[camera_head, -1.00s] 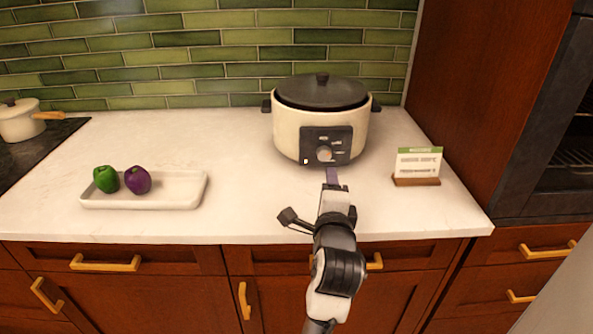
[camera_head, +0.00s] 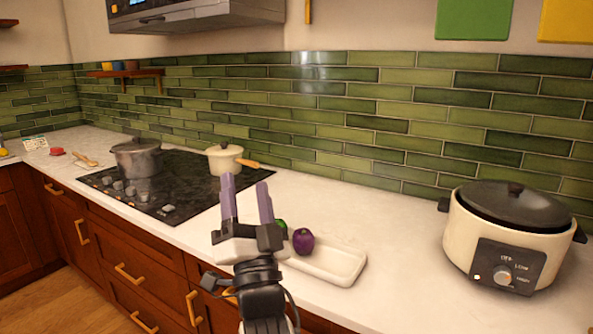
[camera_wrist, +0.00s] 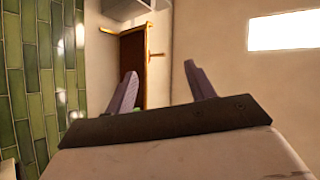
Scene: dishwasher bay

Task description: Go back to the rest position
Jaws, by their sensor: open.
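My gripper (camera_head: 247,200) is raised in front of the counter in the head view, its two purple fingers pointing up and apart, with nothing between them. In the wrist view the fingers (camera_wrist: 160,90) also stand apart and empty, facing a wall and a wooden door. The gripper partly covers the white tray's left end and the green vegetable in the head view.
A white tray (camera_head: 345,268) holds a purple vegetable (camera_head: 303,241) and a green one (camera_head: 281,228). A slow cooker (camera_head: 510,235) stands at right. A black cooktop (camera_head: 190,180) at left bears a grey pot (camera_head: 138,160) and a cream pot (camera_head: 225,159). Bare counter lies between tray and cooker.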

